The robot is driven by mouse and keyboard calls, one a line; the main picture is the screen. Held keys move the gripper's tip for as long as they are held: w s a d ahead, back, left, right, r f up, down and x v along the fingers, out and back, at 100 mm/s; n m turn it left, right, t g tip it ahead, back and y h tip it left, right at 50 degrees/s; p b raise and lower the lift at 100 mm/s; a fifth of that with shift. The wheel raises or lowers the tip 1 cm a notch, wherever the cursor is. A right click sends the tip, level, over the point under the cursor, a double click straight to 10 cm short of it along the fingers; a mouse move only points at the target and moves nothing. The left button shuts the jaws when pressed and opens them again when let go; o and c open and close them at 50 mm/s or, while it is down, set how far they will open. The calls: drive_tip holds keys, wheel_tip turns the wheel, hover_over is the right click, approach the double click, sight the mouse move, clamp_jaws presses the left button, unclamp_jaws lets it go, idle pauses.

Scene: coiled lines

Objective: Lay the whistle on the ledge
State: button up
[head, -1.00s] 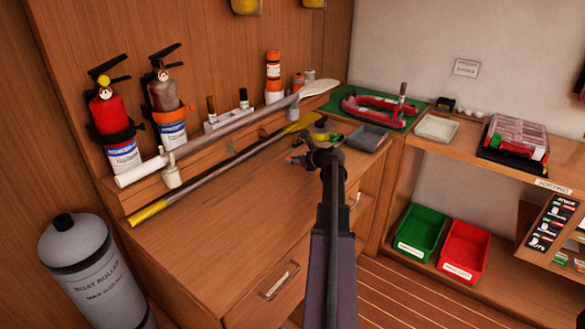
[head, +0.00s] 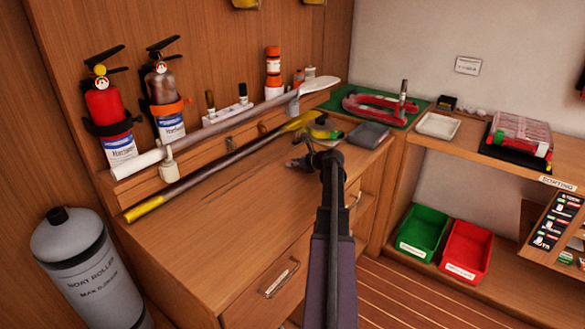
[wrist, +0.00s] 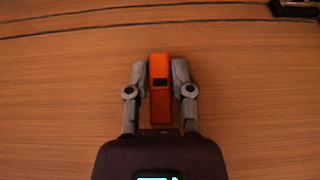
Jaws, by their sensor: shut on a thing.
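The whistle (wrist: 160,108) is a small orange block with a dark slot, seen in the wrist view. My gripper (wrist: 160,70) is shut on it, with one grey finger on each side. In the head view my gripper (head: 306,156) is over the back right part of the wooden counter, and the whistle is too small and hidden to make out clearly. The ledge (head: 214,150) appears to be the raised wooden step along the back wall. It is behind and to the left of my gripper.
A white-bladed oar (head: 240,120) and a yellow-ended pole (head: 215,168) run along the ledge. Fire extinguishers (head: 109,121) hang at the left. A grey tray (head: 369,134) stands right of my gripper. The counter top (head: 215,225) is clear in front.

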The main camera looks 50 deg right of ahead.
drive_tip(key=shift+f, duration=0.1)
idle(0.3)
drive_tip(key=shift+f, duration=0.15)
drive_tip(key=o, duration=0.8)
drive_tip(key=shift+r, duration=0.25)
drive_tip(key=p+v, duration=0.4)
drive_tip(key=v, duration=0.6)
drive_tip(key=shift+s+r, duration=0.1)
drive_tip(key=shift+s, duration=0.1)
drive_tip(key=shift+s+r+p, duration=0.2)
drive_tip(key=shift+s+p, duration=0.15)
drive_tip(key=shift+s, duration=0.35)
